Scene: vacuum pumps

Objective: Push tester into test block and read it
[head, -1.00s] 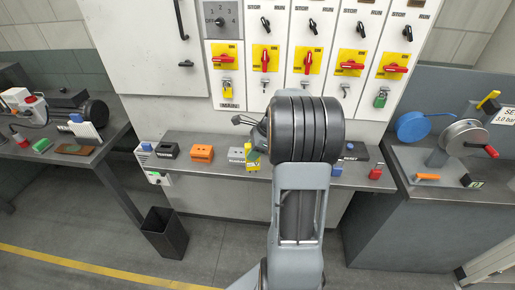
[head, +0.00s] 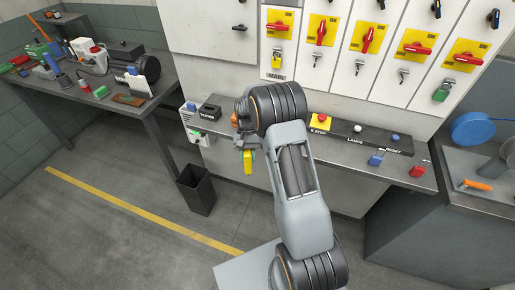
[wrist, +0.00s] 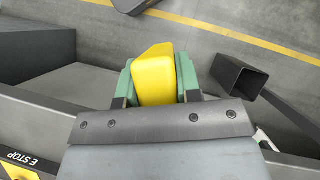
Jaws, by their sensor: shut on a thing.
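The yellow tester (wrist: 153,76) is held between the green-padded fingers of my gripper (wrist: 152,85) in the wrist view. In the head view the tester (head: 248,162) hangs below my gripper (head: 247,146), in front of the shelf edge and clear of any block. My gripper is shut on it. A black block (head: 210,113) with a label too small to read stands at the left of the shelf. A sliver of an orange block (head: 234,121) shows beside my arm. I cannot tell which block is the test block; my arm hides part of the shelf.
The shelf (head: 395,172) carries an E-stop button (head: 322,119), a blue padlock (head: 376,158) and a red padlock (head: 419,168). Switch panels rise behind it. A dark bin (head: 196,190) stands on the floor. A cluttered workbench (head: 150,110) is at the left. The floor at the front left is clear.

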